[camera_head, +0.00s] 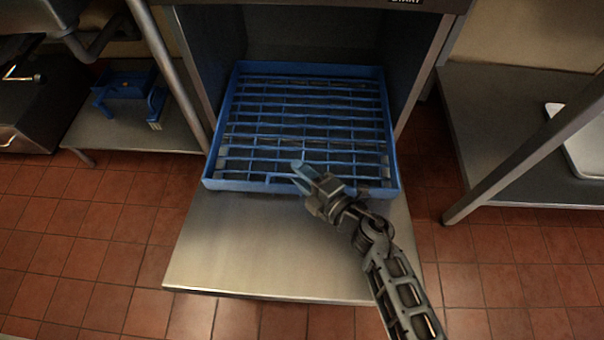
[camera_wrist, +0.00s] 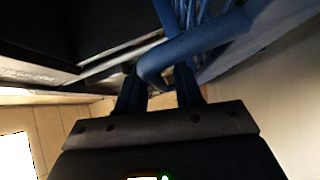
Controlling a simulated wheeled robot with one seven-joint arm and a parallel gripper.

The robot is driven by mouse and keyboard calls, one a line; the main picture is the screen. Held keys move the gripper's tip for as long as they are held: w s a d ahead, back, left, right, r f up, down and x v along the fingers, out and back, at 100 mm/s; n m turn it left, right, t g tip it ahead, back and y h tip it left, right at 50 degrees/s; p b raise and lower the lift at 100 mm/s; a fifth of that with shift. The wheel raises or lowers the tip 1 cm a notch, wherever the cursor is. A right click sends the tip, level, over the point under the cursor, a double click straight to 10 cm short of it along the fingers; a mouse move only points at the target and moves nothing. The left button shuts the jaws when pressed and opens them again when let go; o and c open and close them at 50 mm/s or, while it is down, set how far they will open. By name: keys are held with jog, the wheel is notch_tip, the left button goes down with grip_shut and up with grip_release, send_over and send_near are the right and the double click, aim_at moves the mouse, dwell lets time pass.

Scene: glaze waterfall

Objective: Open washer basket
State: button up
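The washer basket (camera_head: 394,170) is a blue rack with a grid floor and a low rim. It lies level, its back part inside the washer's dark opening and its front part on the lowered steel door panel (camera_head: 240,255). My gripper (camera_head: 295,173) is at the basket's front edge, right of its middle, by the front handle bar. Its two fingers stand apart, so it looks open. In the wrist view, a bent blue bar (camera_wrist: 205,38) of the basket lies across the fingertips (camera_wrist: 160,78). Whether the fingers touch it cannot be told.
A steel shelf (camera_head: 135,135) with a blue item (camera_head: 128,85) is at the left. The red tile floor (camera_head: 80,250) in front is clear.

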jog(key=shift+c, duration=0.2)
grip_shut()
jog(key=shift+s, duration=0.1)
jog(key=s+p, duration=0.2)
jog(key=s, duration=0.7)
jog(key=shift+a, duration=0.2)
jog(key=shift+o, duration=0.2)
grip_release()
jog(key=shift+d, duration=0.1)
